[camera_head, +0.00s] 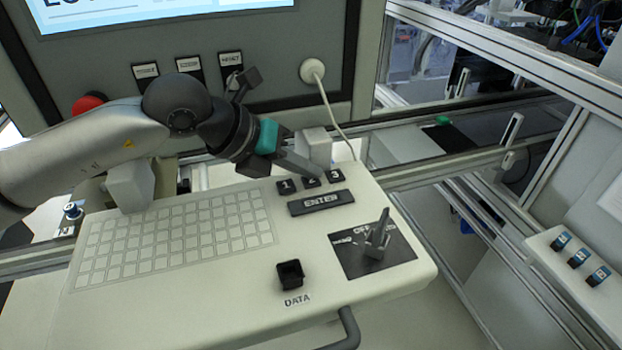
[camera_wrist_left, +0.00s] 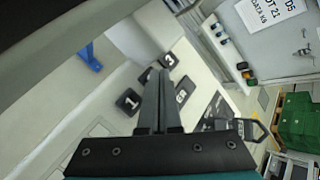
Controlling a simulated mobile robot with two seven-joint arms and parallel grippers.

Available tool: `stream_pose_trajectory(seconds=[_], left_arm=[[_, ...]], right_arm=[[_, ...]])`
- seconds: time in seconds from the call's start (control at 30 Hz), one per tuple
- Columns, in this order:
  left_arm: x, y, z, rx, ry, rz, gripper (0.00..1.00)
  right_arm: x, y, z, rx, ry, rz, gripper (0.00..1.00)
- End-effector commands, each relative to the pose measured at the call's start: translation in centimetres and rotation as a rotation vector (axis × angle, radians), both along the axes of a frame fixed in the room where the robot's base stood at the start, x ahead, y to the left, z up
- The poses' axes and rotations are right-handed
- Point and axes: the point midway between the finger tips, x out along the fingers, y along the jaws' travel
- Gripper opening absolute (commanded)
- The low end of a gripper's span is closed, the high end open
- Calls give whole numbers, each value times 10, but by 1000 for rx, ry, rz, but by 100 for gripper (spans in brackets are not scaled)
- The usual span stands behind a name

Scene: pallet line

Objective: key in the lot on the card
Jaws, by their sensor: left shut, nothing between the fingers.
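My left gripper (camera_head: 316,172) is shut and empty, with its fingertips over the 2 key (camera_head: 311,181); I cannot tell if they touch it. The black 1 key (camera_head: 286,186) and 3 key (camera_head: 335,176) flank it, and the ENTER key (camera_head: 321,202) lies in front. In the left wrist view the shut fingers (camera_wrist_left: 158,85) largely hide the 2 key, between the 1 key (camera_wrist_left: 128,101) and the 3 key (camera_wrist_left: 168,60). A white card (camera_wrist_left: 272,22) shows at top right there, partly cut off, with "21" readable. My right gripper is out of view.
A screen (camera_head: 160,12), cut off above, and a red button (camera_head: 88,103) are behind. A white cable (camera_head: 330,110) hangs near the keys.

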Motion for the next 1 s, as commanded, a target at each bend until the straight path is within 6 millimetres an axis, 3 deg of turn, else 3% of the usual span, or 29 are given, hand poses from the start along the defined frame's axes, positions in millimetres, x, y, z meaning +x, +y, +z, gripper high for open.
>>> stream_pose_trajectory(seconds=[1.0], left_arm=[[-1,0,-5,2,4,-1,0]], right_arm=[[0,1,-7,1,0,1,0]])
